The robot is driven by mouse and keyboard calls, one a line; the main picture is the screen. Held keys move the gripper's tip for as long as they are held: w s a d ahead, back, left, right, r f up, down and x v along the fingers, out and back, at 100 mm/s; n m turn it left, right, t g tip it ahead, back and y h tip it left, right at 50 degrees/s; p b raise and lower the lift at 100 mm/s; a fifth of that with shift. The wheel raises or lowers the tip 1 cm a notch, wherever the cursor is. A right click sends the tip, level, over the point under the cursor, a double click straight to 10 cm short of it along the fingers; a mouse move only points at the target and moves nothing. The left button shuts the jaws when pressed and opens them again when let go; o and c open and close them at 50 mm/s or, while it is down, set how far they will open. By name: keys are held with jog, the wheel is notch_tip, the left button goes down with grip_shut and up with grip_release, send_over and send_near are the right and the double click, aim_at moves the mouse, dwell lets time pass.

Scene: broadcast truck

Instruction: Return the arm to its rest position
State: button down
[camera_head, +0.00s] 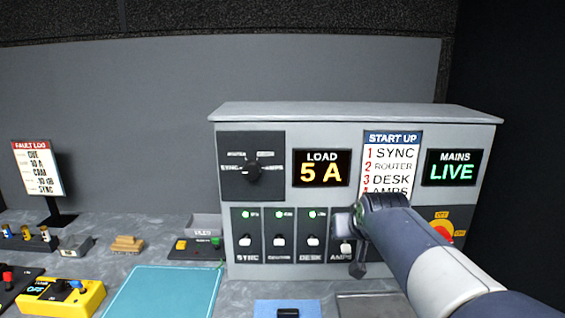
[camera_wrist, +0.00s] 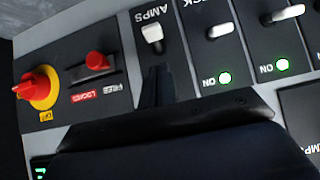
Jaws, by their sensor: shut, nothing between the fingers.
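My arm (camera_head: 435,260) reaches in from the lower right, its end in front of the AMPS switch column of the grey power panel (camera_head: 360,118). My gripper (camera_head: 358,268) is shut and empty, close to the panel face. In the wrist view my gripper (camera_wrist: 157,88) points at the panel beside the white AMPS lever (camera_wrist: 152,36); I cannot tell whether it touches. The SYNC (camera_head: 245,241), ROUTER (camera_head: 279,241) and DESK (camera_head: 313,241) levers have lit green lamps above them. The AMPS lamp is hidden behind my gripper.
The LOAD display (camera_head: 322,168) reads 5 A and the MAINS display (camera_head: 451,168) reads LIVE. A red rotary knob (camera_wrist: 38,88) and red slider (camera_wrist: 97,62) sit near my gripper. A cyan mat (camera_head: 165,292), yellow box (camera_head: 65,298) and fault log sign (camera_head: 38,168) stand left.

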jog(key=w+g+p, duration=0.1)
jog(key=p, duration=0.3)
jog(key=w+r+g+p, duration=0.1)
jog(key=g+p, duration=0.1)
jog(key=p, duration=0.2)
jog(key=shift+w+r+g, duration=0.15)
jog(key=shift+r+g, duration=0.1)
jog(key=shift+g, duration=0.05)
jog(key=shift+w+g+p, duration=0.15)
jog(key=shift+g+p, duration=0.15)
jog(key=shift+p, duration=0.25)
jog(key=shift+f+p, duration=0.15)
jog(key=shift+p, duration=0.15)
jog(key=shift+f+b, duration=0.1)
jog(key=shift+b, duration=0.2)
